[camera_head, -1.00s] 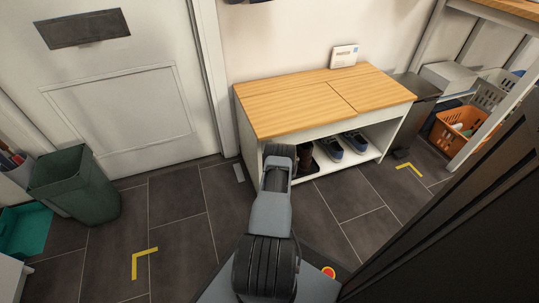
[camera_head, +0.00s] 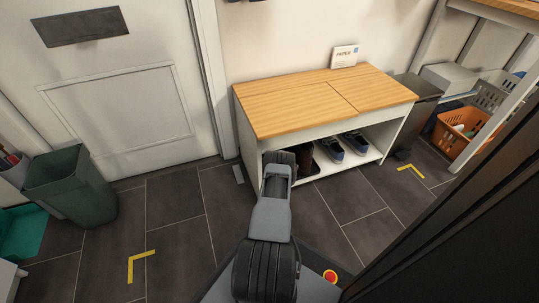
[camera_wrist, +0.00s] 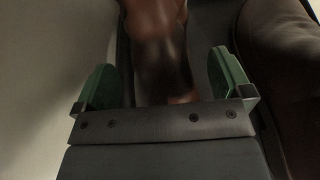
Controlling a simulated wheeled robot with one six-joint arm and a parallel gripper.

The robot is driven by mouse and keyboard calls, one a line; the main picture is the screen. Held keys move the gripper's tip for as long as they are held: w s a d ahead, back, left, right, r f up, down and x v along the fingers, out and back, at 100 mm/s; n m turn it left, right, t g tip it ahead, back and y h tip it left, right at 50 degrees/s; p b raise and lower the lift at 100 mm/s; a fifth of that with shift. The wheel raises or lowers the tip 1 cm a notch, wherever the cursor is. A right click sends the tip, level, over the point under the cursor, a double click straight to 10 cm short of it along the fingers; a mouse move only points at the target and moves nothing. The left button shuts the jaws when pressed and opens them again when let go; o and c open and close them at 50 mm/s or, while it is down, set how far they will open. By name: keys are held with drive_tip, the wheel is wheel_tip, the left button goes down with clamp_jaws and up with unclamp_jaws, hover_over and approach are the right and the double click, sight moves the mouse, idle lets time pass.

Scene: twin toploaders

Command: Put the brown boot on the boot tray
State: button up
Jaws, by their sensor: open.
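In the wrist view, my gripper (camera_wrist: 165,80) is open, with one green-padded finger on each side of a brown boot (camera_wrist: 157,45). The boot's shaft stands between the fingers, and gaps show on both sides of it. In the head view, my arm hides the gripper, and only a dark brown bit of footwear (camera_head: 304,157) shows beside the arm, on the low shelf under the bench. I cannot make out the boot tray for certain in either view.
A white bench (camera_head: 390,133) with a wooden top stands over the shelf. Dark blue shoes (camera_head: 341,147) sit to the right on the shelf. A dark brownish shape (camera_wrist: 280,45) stands close right of my gripper.

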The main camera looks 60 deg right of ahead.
drive_tip(key=p+v, duration=0.6)
drive_tip(key=v, duration=0.4)
drive_tip(key=shift+s+a+r+p, duration=0.15)
drive_tip(key=shift+s+r+p, duration=0.05)
drive_tip(key=shift+r+p, duration=0.15)
drive_tip(key=shift+s+a+r, duration=0.15)
drive_tip(key=shift+s+a, duration=0.25)
drive_tip(key=shift+s, duration=0.15)
